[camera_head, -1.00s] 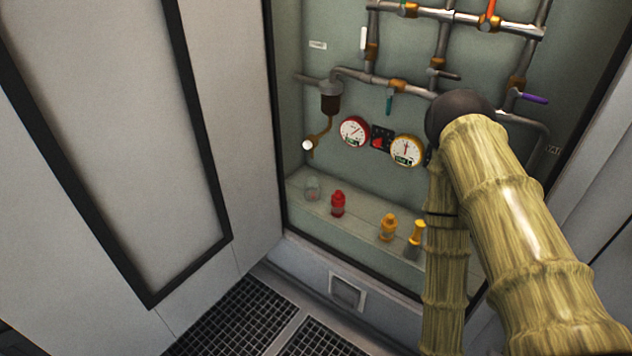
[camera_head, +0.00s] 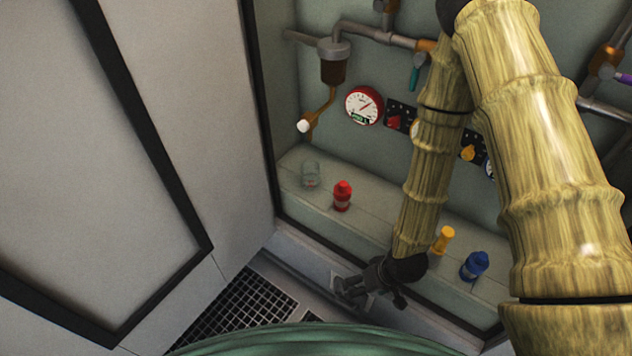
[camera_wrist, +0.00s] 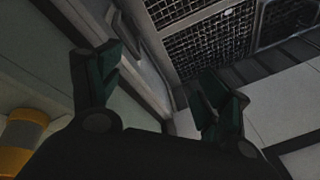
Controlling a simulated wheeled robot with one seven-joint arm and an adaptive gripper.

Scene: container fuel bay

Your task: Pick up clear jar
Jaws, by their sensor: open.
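The clear jar (camera_head: 311,174) stands upright at the left end of the ledge inside the wall bay, in the head view. It is see-through, with a small reddish patch low down. My gripper (camera_head: 346,288) is below and to the right of the jar, low in front of the ledge. In the wrist view my gripper (camera_wrist: 160,85) has its two fingers spread wide with nothing between them. The jar is not in the wrist view.
A red jar (camera_head: 342,196) stands just right of the clear jar. A yellow item (camera_head: 443,239) and a blue jar (camera_head: 474,265) stand farther right. A pipe valve (camera_head: 305,126) hangs above the clear jar. The wall panel (camera_head: 225,90) borders the bay at left. Grating (camera_head: 245,305) covers the floor.

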